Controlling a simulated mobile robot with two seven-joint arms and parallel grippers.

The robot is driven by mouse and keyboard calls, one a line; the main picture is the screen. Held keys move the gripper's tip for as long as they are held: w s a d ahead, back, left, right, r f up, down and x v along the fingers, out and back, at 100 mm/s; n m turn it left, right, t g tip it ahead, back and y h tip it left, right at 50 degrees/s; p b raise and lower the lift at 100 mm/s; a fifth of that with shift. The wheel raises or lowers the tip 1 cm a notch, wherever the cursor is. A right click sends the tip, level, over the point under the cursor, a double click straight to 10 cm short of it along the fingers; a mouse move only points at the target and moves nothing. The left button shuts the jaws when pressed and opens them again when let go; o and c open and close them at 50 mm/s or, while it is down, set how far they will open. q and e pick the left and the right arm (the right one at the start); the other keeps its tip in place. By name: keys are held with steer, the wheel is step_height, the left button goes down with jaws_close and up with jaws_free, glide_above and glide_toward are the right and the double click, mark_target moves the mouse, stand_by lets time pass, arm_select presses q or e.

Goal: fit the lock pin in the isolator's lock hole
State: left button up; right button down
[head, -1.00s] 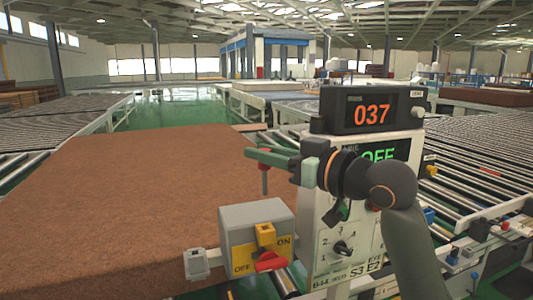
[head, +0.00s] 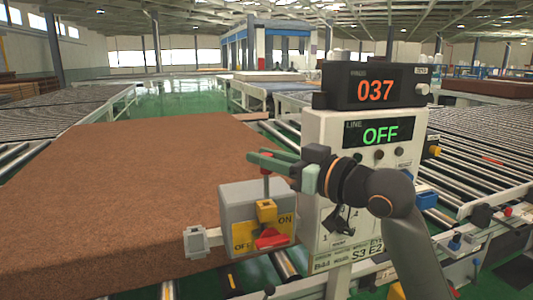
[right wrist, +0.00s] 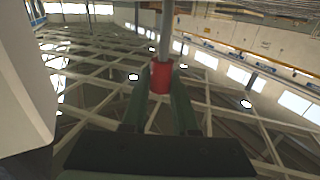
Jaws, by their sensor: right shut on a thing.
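The isolator (head: 230,205) is a grey box with a yellow OFF/ON plate and a red handle (head: 272,240). A yellow block (head: 266,212) stands out from its front, above the handle. My right gripper (head: 264,160) is shut on the lock pin (head: 267,172), which has a red head and a thin shaft. The pin hangs upright just over the yellow block; I cannot tell whether its tip is touching or in the hole. In the right wrist view, the red head (right wrist: 160,77) sits between the green fingers, with the grey shaft (right wrist: 168,30) beyond. My left gripper is not in view.
A white control cabinet (head: 318,225) with an OFF display and a black 037 counter (head: 340,95) stands close right of the isolator. A pale bracket (head: 200,242) juts out left of the isolator. Roller conveyors (head: 480,160) run at right.

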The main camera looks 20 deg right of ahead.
mark_target(268, 190)
steer(key=shift+p, duration=0.85)
stand_by(1.6)
steer(key=shift+f+b, duration=1.8)
steer(key=shift+f, duration=1.35)
steer(key=c, duration=0.6)
jaws_free()
steer(key=shift+s, duration=0.1)
steer(key=b+v, duration=0.2)
steer(key=v, duration=1)
steer(key=shift+s+b, duration=0.2)
steer(key=shift+b, duration=0.15)
steer(key=shift+d, duration=0.1)
